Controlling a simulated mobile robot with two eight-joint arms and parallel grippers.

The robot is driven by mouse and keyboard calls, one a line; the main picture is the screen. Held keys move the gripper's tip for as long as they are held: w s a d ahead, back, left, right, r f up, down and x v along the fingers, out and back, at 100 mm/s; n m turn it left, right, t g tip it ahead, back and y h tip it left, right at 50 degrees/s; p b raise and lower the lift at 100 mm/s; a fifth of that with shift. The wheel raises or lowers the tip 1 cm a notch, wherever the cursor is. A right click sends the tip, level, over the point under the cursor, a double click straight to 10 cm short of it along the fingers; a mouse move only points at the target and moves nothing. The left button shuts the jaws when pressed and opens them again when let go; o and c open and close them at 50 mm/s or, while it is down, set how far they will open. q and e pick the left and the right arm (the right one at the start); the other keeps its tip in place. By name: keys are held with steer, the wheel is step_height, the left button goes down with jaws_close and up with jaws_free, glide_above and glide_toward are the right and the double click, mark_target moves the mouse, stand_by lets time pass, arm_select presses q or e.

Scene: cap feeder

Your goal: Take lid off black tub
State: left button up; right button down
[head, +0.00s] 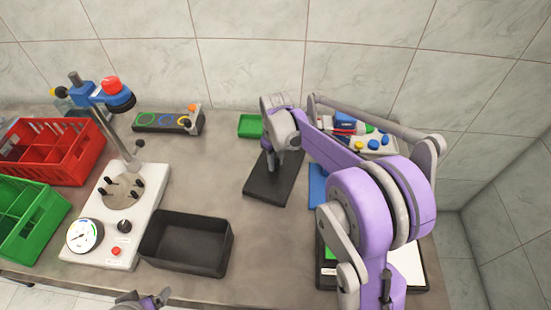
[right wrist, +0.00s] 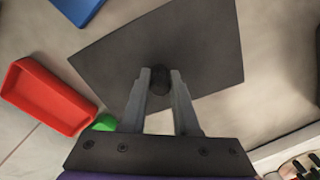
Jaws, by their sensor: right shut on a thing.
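The black tub (head: 187,265) stands on the bench left of centre in the head view, its top open and its inside empty. The flat black lid (head: 268,188) is to the right of the tub, clear of it. It also fills the middle of the right wrist view (right wrist: 195,35). My right gripper (head: 278,165) is shut on the lid's dark knob (right wrist: 160,79). I cannot tell whether the lid touches the bench. My left gripper (head: 145,300) is partly cut off at the bottom edge, and its jaws are unclear.
A white fixture (head: 138,215) with a gauge and post stands left of the tub. Red (head: 55,150) and green (head: 25,220) crates are at far left. A small green tray (head: 249,126) is behind the lid. Bench between tub and lid is clear.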

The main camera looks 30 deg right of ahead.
steer(key=shift+a, duration=0.1)
steer(key=shift+c, duration=0.9)
jaws_free()
steer(key=shift+w+r+p, duration=0.1)
steer(key=shift+r+p, duration=2.7)
steer(key=shift+r, duration=2.25)
arm_select(q)
step_height(320, 180, up, 7)
steer(key=w, duration=0.2)
steer(key=shift+f, duration=0.2)
arm_select(e)
steer(key=shift+f, duration=0.1)
arm_select(q)
steer(key=shift+s, duration=0.15)
